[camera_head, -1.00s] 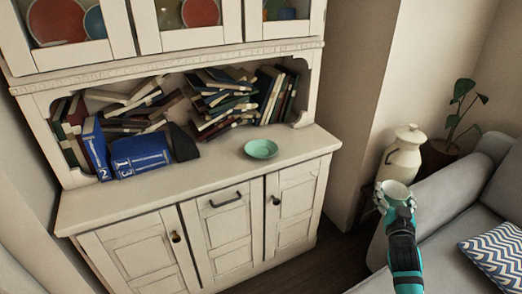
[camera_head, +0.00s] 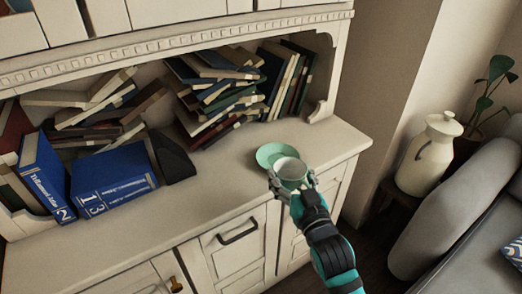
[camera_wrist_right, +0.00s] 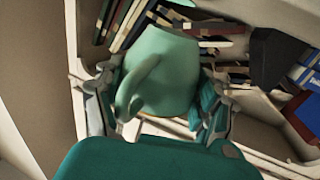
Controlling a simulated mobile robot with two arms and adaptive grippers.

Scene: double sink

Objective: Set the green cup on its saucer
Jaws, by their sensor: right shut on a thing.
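The green cup (camera_head: 291,172) is upright in my right gripper (camera_head: 292,186), whose fingers are shut around its sides. In the right wrist view the cup (camera_wrist_right: 165,75) fills the space between the fingers of the gripper (camera_wrist_right: 155,100), with its handle toward the camera. The green saucer (camera_head: 268,152) lies on the cabinet counter, just behind and left of the cup in the head view. The cup covers part of the saucer's near right side. I cannot tell the cup's height above the counter. My left gripper is out of view.
Books (camera_head: 222,95) lie piled in the shelf niche behind the saucer. Blue volumes (camera_head: 112,180) and a dark bookend (camera_head: 172,158) stand at left. The counter (camera_head: 218,183) is clear around the saucer. A white jug (camera_head: 427,155) and a grey sofa (camera_head: 455,205) are at right.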

